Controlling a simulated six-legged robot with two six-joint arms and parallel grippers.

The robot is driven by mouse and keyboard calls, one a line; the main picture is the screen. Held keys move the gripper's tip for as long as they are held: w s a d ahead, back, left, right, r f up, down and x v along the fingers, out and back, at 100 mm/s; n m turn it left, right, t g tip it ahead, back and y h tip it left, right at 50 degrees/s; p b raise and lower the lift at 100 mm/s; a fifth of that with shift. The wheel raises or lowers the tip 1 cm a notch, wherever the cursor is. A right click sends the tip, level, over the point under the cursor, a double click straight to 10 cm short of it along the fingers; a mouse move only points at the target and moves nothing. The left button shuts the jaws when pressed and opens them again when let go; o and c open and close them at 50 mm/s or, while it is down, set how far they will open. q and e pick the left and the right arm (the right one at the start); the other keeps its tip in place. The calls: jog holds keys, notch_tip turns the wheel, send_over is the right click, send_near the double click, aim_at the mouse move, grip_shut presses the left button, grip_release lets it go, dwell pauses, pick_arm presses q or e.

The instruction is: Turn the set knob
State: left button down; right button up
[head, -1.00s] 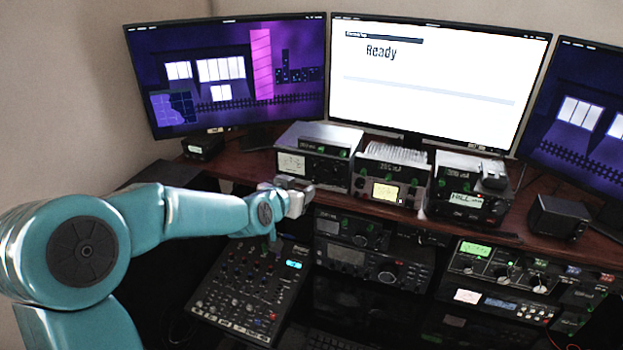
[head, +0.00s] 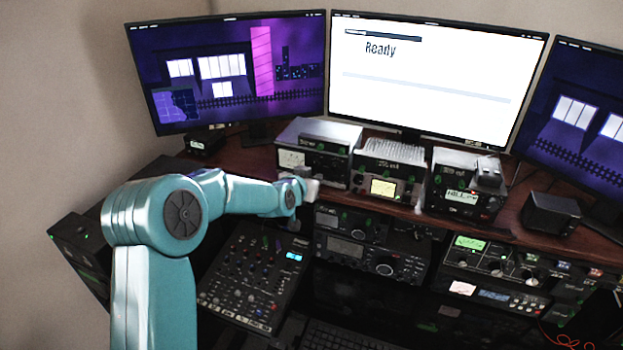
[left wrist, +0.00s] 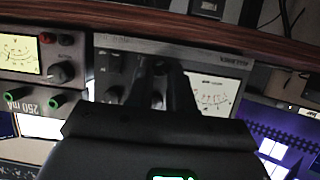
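The left unit (head: 318,133) on the shelf has a pale meter and small dark knobs on its front. It also shows, upside down, in the left wrist view (left wrist: 215,60). My left gripper (head: 312,190) is in front of the lower part of this unit. In the left wrist view its dark fingers (left wrist: 160,85) point at the panel beside the meter (left wrist: 212,97) and cover part of it. I cannot tell whether a knob is between the fingers, nor which knob is the set knob. My right gripper is not in view.
A unit with a yellow meter (head: 383,188) stands right of the left unit, with another unit (head: 463,195) farther right. A mixer (head: 250,280) and more radios (head: 370,258) are below the shelf. Monitors stand behind; the middle one (head: 435,80) reads "Ready".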

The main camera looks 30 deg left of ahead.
pick_arm(q)
jog(key=shift+d+m+y, duration=0.15)
jog(key=shift+m+y, duration=0.55)
jog(key=shift+m, duration=0.2)
jog(key=c, duration=1)
grip_release()
